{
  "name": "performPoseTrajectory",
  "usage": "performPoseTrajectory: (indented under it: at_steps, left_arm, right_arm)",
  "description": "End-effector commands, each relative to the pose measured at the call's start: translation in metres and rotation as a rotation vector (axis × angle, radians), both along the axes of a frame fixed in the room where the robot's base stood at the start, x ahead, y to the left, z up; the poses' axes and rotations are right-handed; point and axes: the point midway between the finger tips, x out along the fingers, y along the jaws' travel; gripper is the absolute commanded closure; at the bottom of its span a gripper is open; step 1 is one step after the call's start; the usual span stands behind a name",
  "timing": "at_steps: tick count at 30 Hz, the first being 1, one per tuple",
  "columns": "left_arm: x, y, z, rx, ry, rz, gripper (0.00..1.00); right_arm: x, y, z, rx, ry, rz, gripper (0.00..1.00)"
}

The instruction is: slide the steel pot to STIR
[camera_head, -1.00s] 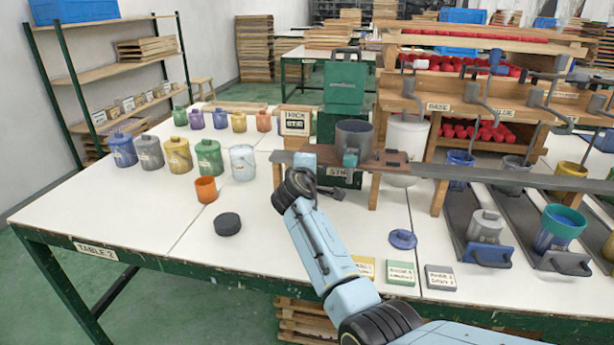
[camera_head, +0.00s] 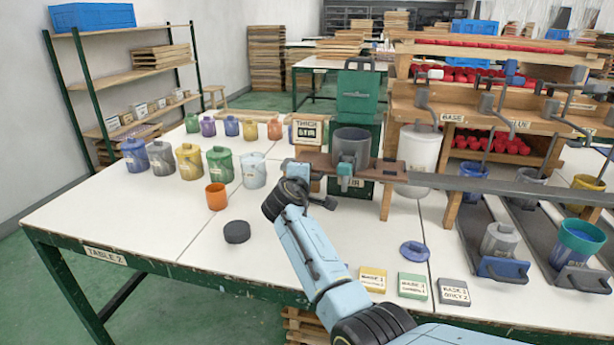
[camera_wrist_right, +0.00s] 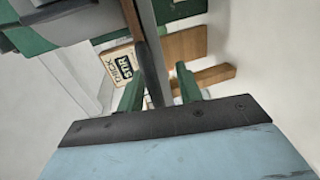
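The steel pot (camera_head: 352,147), a grey cylinder with a bluish tab at its lower front, stands upright on a raised brown board (camera_head: 315,160). A sign ending in "IR" (camera_head: 351,181) shows under the board, its first letters hidden by the tab. My right gripper (camera_head: 301,166) is at the board's left end, left of the pot and apart from it in the head view; its fingertips are hidden there. In the right wrist view its green fingers (camera_wrist_right: 159,88) stand apart with a grey bar between them, and gaps show. My left gripper is out of view.
A "THICK STIR" sign (camera_head: 306,133) stands behind the board and shows in the wrist view (camera_wrist_right: 122,67). A green machine (camera_head: 358,95) is behind the pot. A white container (camera_head: 418,150) and wooden rack are right. Jars, an orange cup (camera_head: 216,196) and a black disc (camera_head: 237,232) are left.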

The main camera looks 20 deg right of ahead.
Motion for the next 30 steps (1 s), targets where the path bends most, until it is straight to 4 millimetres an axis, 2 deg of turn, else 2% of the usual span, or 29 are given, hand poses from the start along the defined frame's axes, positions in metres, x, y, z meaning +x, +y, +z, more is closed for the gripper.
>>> performPoseTrajectory:
  at_steps: [14,17,30]
  left_arm:
    - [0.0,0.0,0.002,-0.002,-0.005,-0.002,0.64]
    - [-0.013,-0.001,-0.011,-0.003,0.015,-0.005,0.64]
    - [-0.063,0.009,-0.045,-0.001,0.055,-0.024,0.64]
  right_arm:
    - [-0.003,0.003,0.004,-0.005,-0.004,0.001,0.67]
    - [-0.011,0.009,0.007,-0.005,-0.005,0.002,0.67]
    - [-0.074,0.056,0.024,-0.001,-0.002,0.003,0.67]
